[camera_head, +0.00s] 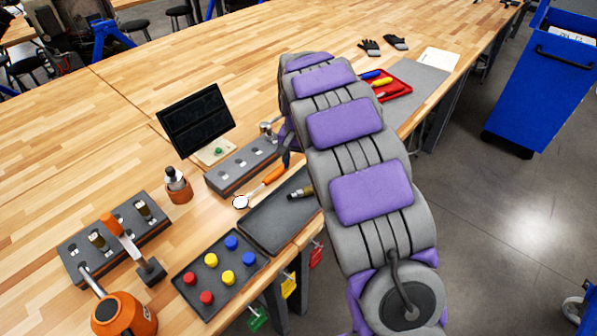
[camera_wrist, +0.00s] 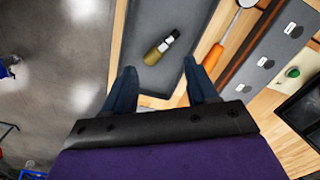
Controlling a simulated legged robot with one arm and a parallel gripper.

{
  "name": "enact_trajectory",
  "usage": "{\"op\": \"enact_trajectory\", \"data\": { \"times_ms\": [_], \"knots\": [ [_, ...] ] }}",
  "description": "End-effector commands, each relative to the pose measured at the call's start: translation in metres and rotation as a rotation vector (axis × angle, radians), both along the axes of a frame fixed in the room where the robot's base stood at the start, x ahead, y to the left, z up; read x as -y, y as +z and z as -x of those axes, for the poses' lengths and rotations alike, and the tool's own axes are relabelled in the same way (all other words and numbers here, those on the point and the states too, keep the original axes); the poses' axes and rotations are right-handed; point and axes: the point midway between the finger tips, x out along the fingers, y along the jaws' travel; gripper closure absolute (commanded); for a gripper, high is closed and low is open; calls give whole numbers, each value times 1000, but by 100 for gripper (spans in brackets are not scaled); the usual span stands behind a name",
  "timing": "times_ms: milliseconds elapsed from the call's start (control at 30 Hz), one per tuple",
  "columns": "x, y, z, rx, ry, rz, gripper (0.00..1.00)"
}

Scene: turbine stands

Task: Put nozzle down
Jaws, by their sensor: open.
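The nozzle (camera_wrist: 161,47), brass-coloured with a dark end, lies on its side on the floor of the dark grey tray (camera_wrist: 184,14). In the head view the nozzle (camera_head: 300,193) shows near the right side of the tray (camera_head: 265,222), partly beside my arm. My gripper (camera_wrist: 159,72) is open. Its two fingers point towards the nozzle, one on each side of the line to it, and nothing is between them. The nozzle appears just beyond the fingertips and apart from them. My arm hides part of the tray in the head view.
An orange-handled inspection mirror (camera_head: 262,186) lies beside the tray. Behind it stands a grey slotted holder (camera_head: 235,176). A tray of coloured caps (camera_head: 220,275) lies to the left, near another holder (camera_head: 75,255) with nozzles. A dark monitor (camera_head: 195,120) stands behind.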

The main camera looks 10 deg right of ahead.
Motion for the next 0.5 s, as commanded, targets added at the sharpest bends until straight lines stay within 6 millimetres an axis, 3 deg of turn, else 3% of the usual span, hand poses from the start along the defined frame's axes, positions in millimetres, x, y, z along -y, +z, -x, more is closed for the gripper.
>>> {"op": "enact_trajectory", "data": {
  "times_ms": [100, 300, 367, 500],
  "knots": [
    [-4, 17, -1, 2, 2, 2, 42],
    [1, 23, 3, -1, 2, 0, 42],
    [4, 27, 10, -4, 4, 4, 42],
    [14, 47, 44, -12, 19, 12, 42]
  ]
}}
